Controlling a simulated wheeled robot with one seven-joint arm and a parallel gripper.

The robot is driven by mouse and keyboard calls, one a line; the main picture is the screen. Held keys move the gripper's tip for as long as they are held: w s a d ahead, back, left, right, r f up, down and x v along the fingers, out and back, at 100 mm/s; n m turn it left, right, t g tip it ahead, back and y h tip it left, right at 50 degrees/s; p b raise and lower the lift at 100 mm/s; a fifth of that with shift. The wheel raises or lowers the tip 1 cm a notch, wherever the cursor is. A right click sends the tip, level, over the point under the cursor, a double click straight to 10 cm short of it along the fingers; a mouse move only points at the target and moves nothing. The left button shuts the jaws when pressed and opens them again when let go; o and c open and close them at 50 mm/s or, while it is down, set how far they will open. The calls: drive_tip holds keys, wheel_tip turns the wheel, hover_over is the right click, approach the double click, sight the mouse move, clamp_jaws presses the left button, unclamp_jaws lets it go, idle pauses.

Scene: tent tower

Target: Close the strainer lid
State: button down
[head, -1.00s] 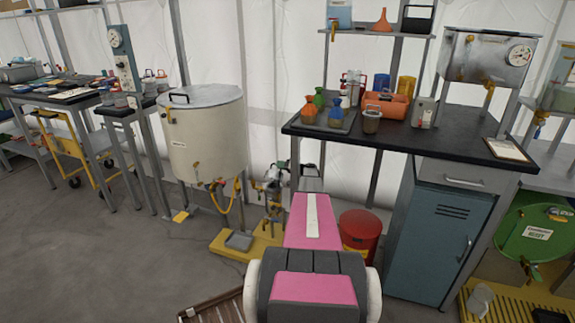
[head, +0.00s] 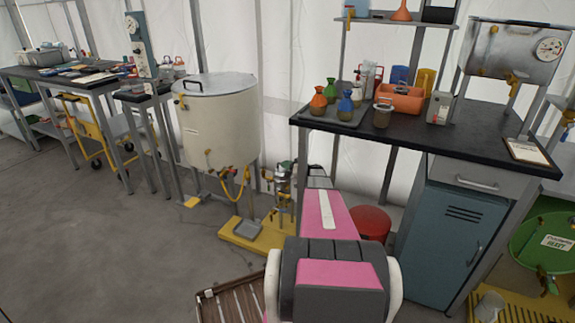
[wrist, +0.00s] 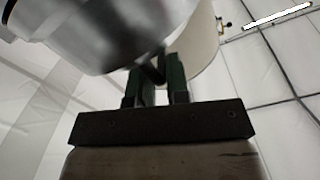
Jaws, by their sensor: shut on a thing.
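In the wrist view my gripper (wrist: 156,88) has its two dark fingers shut on a dark handle (wrist: 155,72). The handle meets a large, shiny grey rounded metal piece (wrist: 105,35), which looks like the strainer lid and fills the upper left. A cream cylindrical wall (wrist: 198,42) shows just behind it. I cannot tell whether the lid touches its seat. In the head view my pink arm reaches forward and hides its own end, so the gripper and lid cannot be made out there.
A cream tank (head: 220,130) with a grey top stands left of my arm. A black-topped bench (head: 455,135) with bottles and a blue cabinet (head: 450,230) stands right. A red bin (head: 371,222) is beside my arm; a slatted wooden piece (head: 232,301) lies on the floor.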

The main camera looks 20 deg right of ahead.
drive_tip(key=shift+s+a+f, duration=0.3)
drive_tip(key=shift+s+a, duration=0.05)
drive_tip(key=shift+s, duration=0.05)
drive_tip(key=c, duration=1.2)
unclamp_jaws()
drive_tip(key=shift+w+d+r, duration=0.1)
drive_tip(key=shift+w, duration=0.05)
drive_tip(key=shift+d, duration=0.1)
drive_tip(key=shift+s+d, duration=0.2)
drive_tip(key=shift+s, duration=0.05)
drive_tip(key=v, duration=1)
drive_tip(key=shift+s, duration=0.1)
